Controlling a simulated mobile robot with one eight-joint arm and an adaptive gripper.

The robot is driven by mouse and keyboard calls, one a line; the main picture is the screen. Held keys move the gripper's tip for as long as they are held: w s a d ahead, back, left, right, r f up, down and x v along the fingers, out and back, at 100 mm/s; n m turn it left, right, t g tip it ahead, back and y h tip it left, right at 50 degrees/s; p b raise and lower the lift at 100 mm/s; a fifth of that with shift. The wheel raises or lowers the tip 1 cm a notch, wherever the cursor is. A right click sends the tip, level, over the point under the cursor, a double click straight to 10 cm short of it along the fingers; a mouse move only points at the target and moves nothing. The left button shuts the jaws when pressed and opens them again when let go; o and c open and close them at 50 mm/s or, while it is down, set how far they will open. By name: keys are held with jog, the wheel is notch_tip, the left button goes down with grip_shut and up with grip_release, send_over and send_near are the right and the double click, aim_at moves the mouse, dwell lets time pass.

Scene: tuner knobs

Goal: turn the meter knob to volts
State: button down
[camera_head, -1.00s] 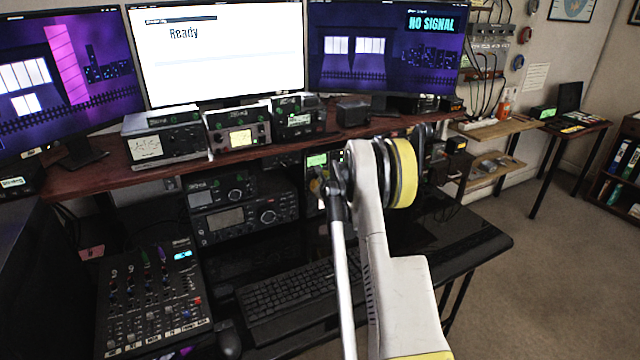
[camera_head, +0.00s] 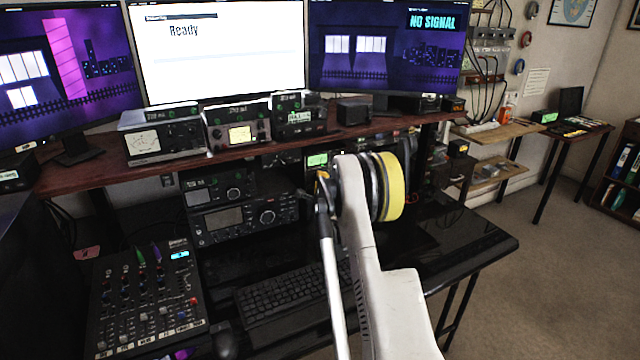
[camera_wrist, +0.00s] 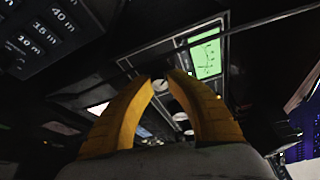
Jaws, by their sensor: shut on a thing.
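In the wrist view, the two yellow fingers of my gripper (camera_wrist: 161,80) close in on a small pale round knob (camera_wrist: 161,86) on a dark panel. The fingertips are at its sides, and I take them as shut on it. The meter's green-lit display (camera_wrist: 206,58) with dark markings is just right of the fingers. In the head view the green display (camera_head: 317,160) shows under the shelf, left of my arm. The knob's pointer and setting cannot be read.
A wooden shelf (camera_head: 95,172) with several meters and radios runs above. A radio (camera_head: 232,218) stands left of my arm. A mixer (camera_head: 150,300) and a keyboard (camera_head: 285,295) lie on the black desk. Other round controls sit close to the fingers on the panel.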

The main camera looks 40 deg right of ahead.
jog(key=shift+n, duration=0.3)
dwell(0.4)
jog(key=c, duration=1.2)
grip_release()
jog(key=v, duration=1.2)
jog(key=shift+a+f, duration=0.1)
jog(key=shift+f, duration=0.05)
